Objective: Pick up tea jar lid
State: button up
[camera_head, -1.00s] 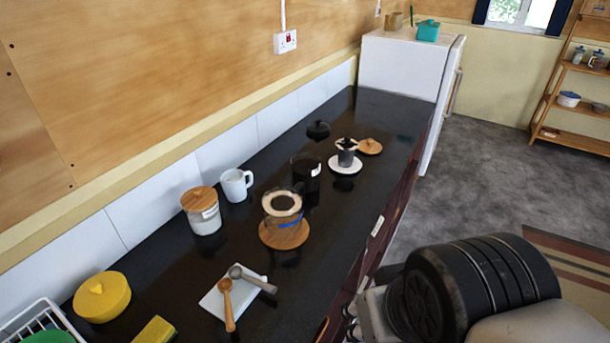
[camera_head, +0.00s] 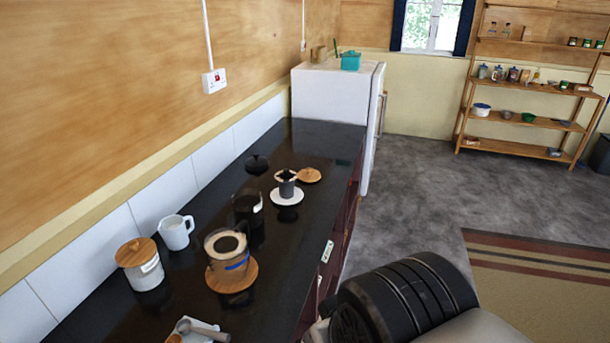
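A white canister (camera_head: 150,277) with a wooden knobbed lid (camera_head: 136,251) on top stands at the left of the black counter. A dark jar (camera_head: 246,208) with a pale label stands farther back, and a black knobbed lid (camera_head: 257,164) lies behind it. Another round wooden lid (camera_head: 310,175) lies farther right. The labels are too small to read, so I cannot tell which lid is the tea jar's. My arm's black wrist shows at the bottom right. A small grey part of my gripper (camera_head: 319,332) shows beside it, away from the lids; its fingers are mostly hidden.
On the counter (camera_head: 325,140) are a white mug (camera_head: 176,232), a glass carafe (camera_head: 227,250) on a wooden board, and a grey cup (camera_head: 287,184) on a white saucer. Spoons lie at the bottom edge. A white fridge (camera_head: 330,95) stands at the far end. Open floor lies right.

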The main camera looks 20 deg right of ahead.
aim_at(309, 174)
jog(key=i+l+u, duration=0.15)
jog(key=i+l, duration=0.2)
jog(key=i+l+u, duration=0.15)
jog(key=i+l, duration=0.15)
jog(key=l, duration=0.25)
jog(key=i+l+u, duration=0.1)
jog(key=i+l, duration=0.2)
jog(key=l, duration=0.2)
jog(key=i+l+u, duration=0.15)
jog(key=l, duration=0.4)
jog(key=i+l+u, duration=0.15)
jog(key=i+l, duration=0.2)
jog(key=l, duration=0.2)
jog(key=i+l+u, duration=0.15)
jog(key=l, duration=0.45)
jog(key=i+l+u, duration=0.15)
jog(key=l, duration=0.45)
jog(key=i+l+u, duration=0.1)
jog(key=i+l, duration=0.15)
jog(key=l, duration=0.4)
